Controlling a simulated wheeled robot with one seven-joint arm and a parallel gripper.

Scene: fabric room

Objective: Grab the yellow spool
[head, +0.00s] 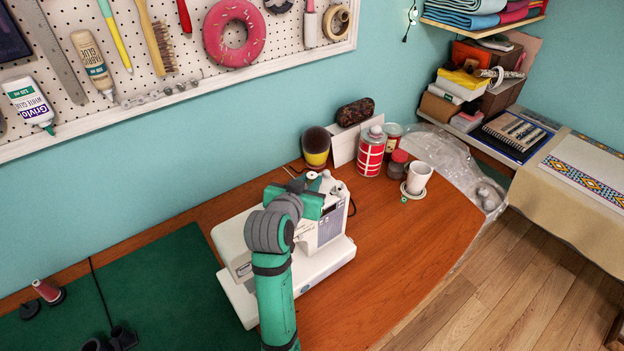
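I cannot make out a yellow spool for certain. My arm reaches up from the bottom of the head view and bends over the white sewing machine (327,250). Its links cover part of the machine. The fingers of my gripper cannot be made out, so neither their opening nor anything between them shows. A red spool (47,291) is at the far left on the green mat (165,300).
Behind the machine stand a yellow-and-dark round item (316,147), a red can (371,152), a small jar (397,165) and a white cup (418,178). A pegboard (180,85) hangs on the wall. The wooden table (400,260) is clear right of the machine.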

